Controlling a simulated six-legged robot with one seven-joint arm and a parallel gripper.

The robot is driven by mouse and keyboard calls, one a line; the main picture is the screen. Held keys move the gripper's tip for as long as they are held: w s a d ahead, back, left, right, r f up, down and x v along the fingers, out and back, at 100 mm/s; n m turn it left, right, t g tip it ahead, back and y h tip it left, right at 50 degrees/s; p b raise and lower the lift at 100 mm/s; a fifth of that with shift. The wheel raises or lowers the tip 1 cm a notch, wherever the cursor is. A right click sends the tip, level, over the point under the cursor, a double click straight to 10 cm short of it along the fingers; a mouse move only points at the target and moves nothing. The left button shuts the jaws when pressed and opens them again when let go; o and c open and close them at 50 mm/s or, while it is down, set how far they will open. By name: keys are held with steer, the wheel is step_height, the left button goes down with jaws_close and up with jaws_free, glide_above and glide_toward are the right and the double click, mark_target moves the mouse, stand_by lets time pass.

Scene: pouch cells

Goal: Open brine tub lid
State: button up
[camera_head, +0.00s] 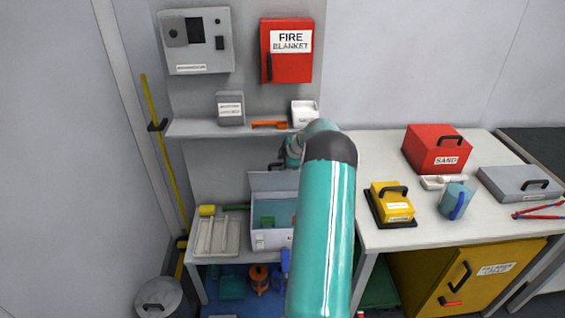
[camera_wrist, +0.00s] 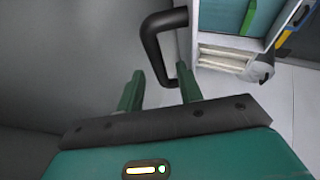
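The brine tub (camera_head: 272,238) is a pale box on the low bench, left of my arm, with its inside and green contents showing. Its grey lid (camera_head: 268,182) stands raised at the back; my arm hides the right part. In the wrist view the lid (camera_wrist: 80,50) is a grey surface with a thick black handle (camera_wrist: 155,50). Part of the open tub (camera_wrist: 245,18) shows at the top right. My gripper (camera_wrist: 160,78) is open, its two green fingers apart, with the lower end of the handle between or just beyond the fingertips. I cannot tell contact.
A white tray (camera_head: 217,237) stands left of the tub. A shelf (camera_head: 190,128) with small boxes hangs above. The right table (camera_head: 400,237) carries a yellow box (camera_head: 393,207), a blue mug (camera_head: 453,203) and a red sand box (camera_head: 430,155).

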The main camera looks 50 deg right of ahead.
steer(key=shift+r, duration=0.1)
steer(key=v, duration=1.3)
steer(key=shift+s+r, duration=0.25)
steer(key=shift+r, duration=0.05)
steer(key=shift+a, duration=0.1)
steer(key=w+a+r+m+g, duration=0.15)
steer(key=a+r, duration=0.25)
steer(key=a, duration=0.6)
steer(key=w+a+r+y, duration=0.15)
steer(key=a+r, duration=0.25)
steer(key=a, duration=0.7)
steer(key=w+a+r+m+h, duration=0.1)
steer(key=w+a+r, duration=0.25)
steer(key=a, duration=0.65)
steer(key=s+a+r+m, duration=0.15)
steer(key=s+a, duration=0.25)
steer(key=a, duration=0.4)
steer(key=s+a+r+m, duration=0.1)
steer(key=s+a+r, duration=0.1)
steer(key=s+a, duration=0.35)
steer(key=s+a+f+m, duration=0.2)
steer(key=s+a+m, duration=0.2)
steer(key=s+a, duration=0.8)
steer(key=shift+a+m+y, duration=0.3)
steer(key=shift+a+y, duration=0.05)
steer(key=shift+a, duration=0.1)
